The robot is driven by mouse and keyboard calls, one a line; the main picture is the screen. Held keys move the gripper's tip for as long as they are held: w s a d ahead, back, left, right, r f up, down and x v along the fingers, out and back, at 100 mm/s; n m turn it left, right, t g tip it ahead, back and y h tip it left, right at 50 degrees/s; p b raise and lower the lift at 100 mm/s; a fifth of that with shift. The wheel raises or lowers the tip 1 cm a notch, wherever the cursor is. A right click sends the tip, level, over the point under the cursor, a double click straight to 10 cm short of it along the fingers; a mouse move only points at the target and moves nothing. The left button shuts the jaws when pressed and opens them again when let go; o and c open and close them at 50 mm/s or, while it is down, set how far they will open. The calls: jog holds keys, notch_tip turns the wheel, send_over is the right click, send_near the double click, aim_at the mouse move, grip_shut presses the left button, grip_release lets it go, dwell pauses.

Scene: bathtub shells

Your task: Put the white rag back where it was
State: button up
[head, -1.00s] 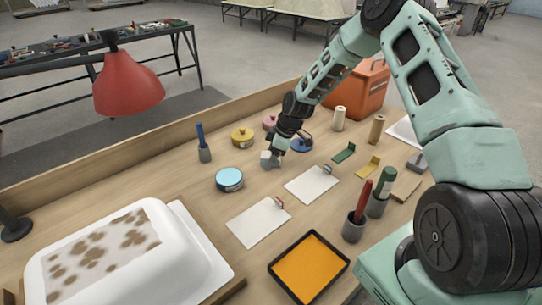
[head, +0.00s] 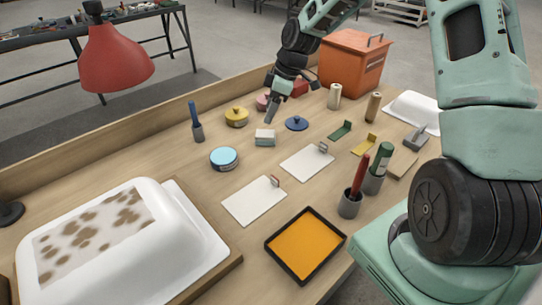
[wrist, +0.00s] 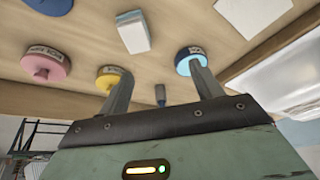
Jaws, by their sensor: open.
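The white rag (head: 265,137) is a small folded block lying on the wooden table, between the light blue tin and the blue lid. It also shows in the wrist view (wrist: 132,32), flat on the table and apart from my fingers. My gripper (head: 270,116) is above and slightly behind the rag in the head view, not touching it. In the wrist view my gripper (wrist: 160,78) has its two fingers spread with nothing between them.
Near the rag are a light blue tin (head: 224,158), a yellow lidded pot (head: 236,116), and a blue lid (head: 297,123). White sheets (head: 254,200), an orange tray (head: 305,243) and a red lamp (head: 115,55) are farther off. A wooden ledge edges the table's back.

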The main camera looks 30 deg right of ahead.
jog(key=s+a+r+m+g+h, duration=0.1)
jog(key=s+a+r, duration=0.2)
jog(key=s+a, duration=0.55)
jog(key=s+a+r+g+h, duration=0.1)
jog(key=s+a+r, duration=0.2)
jog(key=s+a, duration=0.6)
jog(key=s+a+r+m, duration=0.1)
jog(key=s+a, duration=0.1)
jog(key=s, duration=0.6)
jog(key=s+a+r+m+h, duration=0.1)
jog(key=s+a, duration=0.1)
jog(key=s, duration=0.7)
jog(key=shift+r+m, duration=0.3)
jog(key=shift+r, duration=0.05)
jog(key=shift+w, duration=0.1)
